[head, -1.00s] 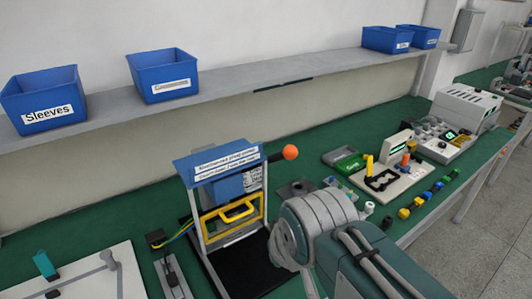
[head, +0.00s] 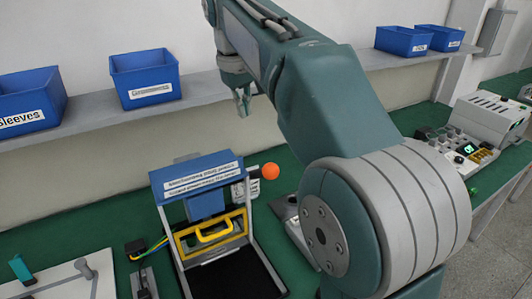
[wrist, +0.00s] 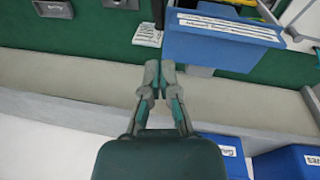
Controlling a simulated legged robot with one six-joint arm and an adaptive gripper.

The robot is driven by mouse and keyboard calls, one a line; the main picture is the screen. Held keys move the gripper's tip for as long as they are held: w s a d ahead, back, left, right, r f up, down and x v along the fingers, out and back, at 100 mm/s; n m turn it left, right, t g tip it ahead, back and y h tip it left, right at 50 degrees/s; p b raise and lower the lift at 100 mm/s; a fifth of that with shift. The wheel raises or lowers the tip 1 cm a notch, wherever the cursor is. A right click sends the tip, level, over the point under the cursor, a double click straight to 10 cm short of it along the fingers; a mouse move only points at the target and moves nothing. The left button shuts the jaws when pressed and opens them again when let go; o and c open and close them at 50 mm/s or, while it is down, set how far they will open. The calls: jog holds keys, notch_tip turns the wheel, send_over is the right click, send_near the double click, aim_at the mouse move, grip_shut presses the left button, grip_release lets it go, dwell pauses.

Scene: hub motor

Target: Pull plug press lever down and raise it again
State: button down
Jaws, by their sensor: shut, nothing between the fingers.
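The plug press (head: 200,178) stands on the green bench in the head view. It has a blue labelled top and a yellow frame with a handle (head: 214,229) below it. Its lever ends in an orange ball (head: 270,171) to the right of the blue top. My gripper (head: 243,103) is shut and empty, above and slightly left of the ball in the picture, apart from it. In the wrist view the fingertips (wrist: 160,72) are together beside the press's blue top (wrist: 222,40). The orange ball does not show there.
Blue bins (head: 145,76) sit on the grey shelf (head: 195,88) behind the press, with two more (head: 403,41) at the right. A grey device (head: 490,120) stands at far right. My arm hides much of the bench's middle.

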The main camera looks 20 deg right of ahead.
jog(key=d, duration=0.1)
send_over(258, 170)
jog(key=w+a, duration=0.1)
jog(key=w, duration=0.1)
notch_tip(258, 170, down, 10)
jog(key=shift+s+d+f, duration=0.3)
jog(key=shift+s+f, duration=0.1)
jog(key=shift+f, duration=0.1)
jog(key=shift+s+d+f, duration=0.3)
jog(key=shift+s+f, duration=0.05)
jog(key=shift+f, duration=0.15)
jog(key=shift+s+a+f, duration=0.25)
jog(key=shift+a+f, duration=0.05)
jog(key=shift+f, duration=0.05)
jog(key=shift+d, duration=0.3)
jog(key=shift+f, duration=0.1)
